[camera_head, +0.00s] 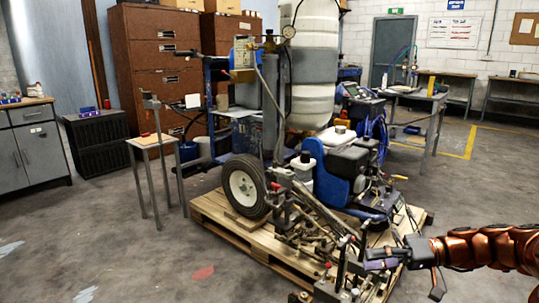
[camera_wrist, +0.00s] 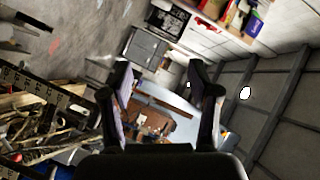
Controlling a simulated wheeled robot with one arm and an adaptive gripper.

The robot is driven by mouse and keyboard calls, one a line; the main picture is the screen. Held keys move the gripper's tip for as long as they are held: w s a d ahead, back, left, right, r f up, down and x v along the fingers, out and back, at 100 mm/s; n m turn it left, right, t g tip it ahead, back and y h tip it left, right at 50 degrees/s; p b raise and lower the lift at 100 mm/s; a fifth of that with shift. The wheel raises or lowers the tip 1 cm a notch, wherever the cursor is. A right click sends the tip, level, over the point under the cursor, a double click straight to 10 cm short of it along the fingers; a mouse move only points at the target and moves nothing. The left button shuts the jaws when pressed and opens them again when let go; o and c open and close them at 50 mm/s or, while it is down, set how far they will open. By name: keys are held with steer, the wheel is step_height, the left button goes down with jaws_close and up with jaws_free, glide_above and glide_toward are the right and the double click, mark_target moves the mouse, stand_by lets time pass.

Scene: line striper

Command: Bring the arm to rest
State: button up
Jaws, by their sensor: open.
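My gripper (camera_head: 385,260) is at the lower right of the head view, at the end of my copper-coloured arm, which reaches in from the right edge. It is in front of the right end of the line striper's pallet; whether it touches anything there I cannot tell. In the wrist view my gripper (camera_wrist: 160,95) shows two dark fingers spread apart, with nothing between them. The line striper (camera_head: 335,165), with a black-tyred wheel and blue parts, stands on a wooden pallet (camera_head: 222,222).
A small stand (camera_head: 152,143) is left of the pallet. Brown cabinets (camera_head: 150,60) stand behind it. A workbench (camera_head: 412,97) is at the back right. The floor (camera_head: 110,240) at the front left is open.

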steer(key=s+a+r+g+h+p, duration=0.5)
steer(key=s+a+r+h+p, duration=0.2)
steer(key=s+a+r+p, duration=0.95)
steer(key=s+d+r+m+h+p, duration=0.2)
steer(key=s+d+r+h+p, duration=0.2)
steer(key=s+d+r+p, duration=0.1)
steer(key=s+d+r+m+t+h+p, duration=0.1)
steer(key=s+d+r+m+h+p, duration=0.1)
steer(key=s+d+r+h+p, duration=0.2)
steer(key=s+d+r+p, duration=0.1)
steer(key=s+r+p, duration=0.2)
steer(key=s+p, duration=0.3)
steer(key=shift+s+t+h+p, duration=0.3)
steer(key=shift+h+p, duration=0.1)
steer(key=shift+p, duration=0.15)
